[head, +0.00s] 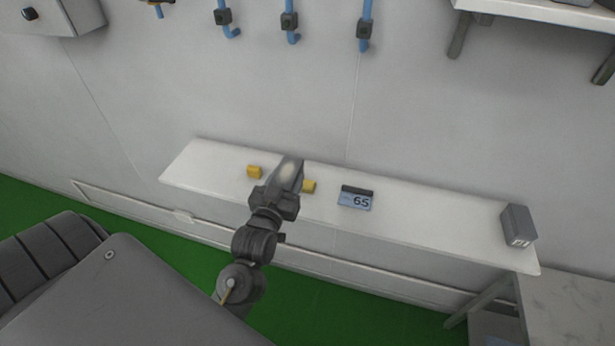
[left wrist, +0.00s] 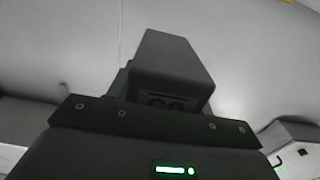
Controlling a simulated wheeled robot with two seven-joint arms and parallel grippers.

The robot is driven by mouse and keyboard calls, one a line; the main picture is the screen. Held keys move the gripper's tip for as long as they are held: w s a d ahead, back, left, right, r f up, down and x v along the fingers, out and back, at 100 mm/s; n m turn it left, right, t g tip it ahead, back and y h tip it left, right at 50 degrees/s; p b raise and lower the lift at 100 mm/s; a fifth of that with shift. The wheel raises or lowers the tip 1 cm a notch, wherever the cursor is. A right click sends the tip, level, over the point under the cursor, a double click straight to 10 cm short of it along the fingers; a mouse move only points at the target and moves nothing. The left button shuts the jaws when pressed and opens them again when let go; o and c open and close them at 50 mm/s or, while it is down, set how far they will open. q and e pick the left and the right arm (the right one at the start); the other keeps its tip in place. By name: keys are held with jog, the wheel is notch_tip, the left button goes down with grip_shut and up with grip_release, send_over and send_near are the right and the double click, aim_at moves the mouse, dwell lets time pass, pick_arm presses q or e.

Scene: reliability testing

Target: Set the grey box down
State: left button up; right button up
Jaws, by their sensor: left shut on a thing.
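My left gripper (head: 277,193) reaches over the white shelf and is shut on a grey box (head: 290,172). The box points away from me toward the wall, and its top looks lighter. The left wrist view shows the same grey box (left wrist: 172,62) beyond the dark gripper body, with dark markings partly hidden on its near face. The fingertips are hidden there. I cannot tell whether the box touches the shelf. A second grey box (head: 518,226) stands upright at the right end of the shelf. My right gripper is not in view.
The white shelf (head: 430,225) runs along the wall. A yellow piece (head: 254,172) lies left of the held box and another (head: 308,186) close on its right. The shelf is bare between the sign and the second box.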

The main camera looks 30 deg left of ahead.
pick_arm(q)
jog(key=w+a+f+b, duration=0.2)
jog(key=b, duration=0.1)
jog(key=w+a+f+b, duration=0.2)
jog(key=a+f+b, duration=0.1)
jog(key=b, duration=0.1)
jog(key=w+a+f+b, duration=0.3)
jog(key=shift+a+b, duration=0.25)
jog(key=shift+b, duration=0.05)
jog(key=shift+w+a, duration=0.15)
jog(key=shift+w+a+f, duration=0.1)
jog(key=shift+w+a+f+b, duration=0.15)
jog(key=shift+f+b, duration=0.25)
jog(key=shift+b, duration=0.2)
notch_tip(320, 180, down, 4)
jog(key=b, duration=0.4)
jog(key=shift+w+a+r, duration=0.1)
jog(key=shift+a+r, duration=0.05)
jog(key=shift+r, duration=0.3)
